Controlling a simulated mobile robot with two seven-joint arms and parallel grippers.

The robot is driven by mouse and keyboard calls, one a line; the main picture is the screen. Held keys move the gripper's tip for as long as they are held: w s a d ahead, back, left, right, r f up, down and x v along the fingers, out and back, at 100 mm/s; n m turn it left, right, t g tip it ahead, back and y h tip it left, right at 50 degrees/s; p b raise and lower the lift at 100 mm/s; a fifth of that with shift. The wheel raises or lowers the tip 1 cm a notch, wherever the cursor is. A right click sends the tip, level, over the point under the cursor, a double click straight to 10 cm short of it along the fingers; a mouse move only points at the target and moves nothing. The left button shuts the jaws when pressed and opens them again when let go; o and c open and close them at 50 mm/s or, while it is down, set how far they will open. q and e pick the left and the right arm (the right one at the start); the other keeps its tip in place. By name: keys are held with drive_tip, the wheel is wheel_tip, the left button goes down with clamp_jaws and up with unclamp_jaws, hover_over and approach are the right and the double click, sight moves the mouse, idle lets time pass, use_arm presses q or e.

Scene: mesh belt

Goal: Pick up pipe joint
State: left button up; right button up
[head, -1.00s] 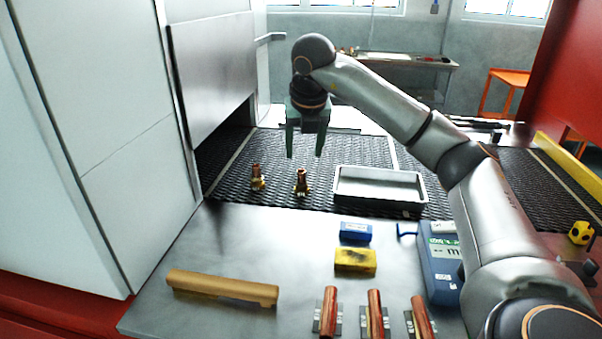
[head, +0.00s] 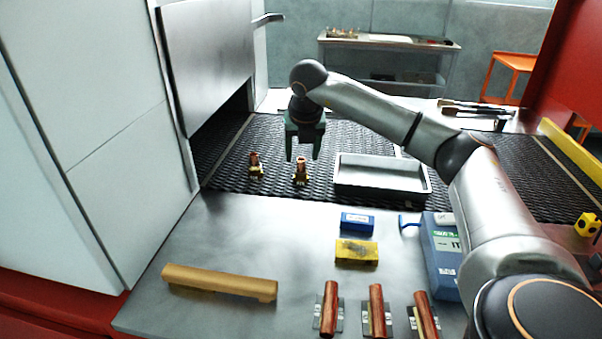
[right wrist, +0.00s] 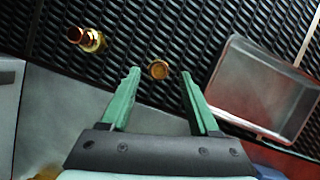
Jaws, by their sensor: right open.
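Two copper-and-brass pipe joints stand on the black mesh belt (head: 265,135). The left pipe joint (head: 255,165) is near the furnace-like opening; the right pipe joint (head: 301,171) is beside the grey tray. My right gripper (head: 302,158) is open, pointing down just above the right pipe joint. In the right wrist view that joint (right wrist: 159,70) shows end-on, between and a little beyond the two green fingertips (right wrist: 160,73). The other joint (right wrist: 88,39) lies off to the upper left there. Nothing is between the fingers' grip surfaces. My left gripper is not in view.
The grey tray (head: 383,187) stands right of the joints, also in the right wrist view (right wrist: 232,117). The metal table (head: 225,235) in front holds a tan bar (head: 219,282), a blue block (head: 357,222), a yellow block (head: 356,252), a blue device (head: 440,265) and several copper pipes.

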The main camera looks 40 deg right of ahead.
sight(301, 159)
drive_tip(key=x, duration=0.3)
drive_tip(key=shift+w+f, duration=0.1)
drive_tip(key=shift+f, duration=0.15)
clamp_jaws()
idle(0.5)
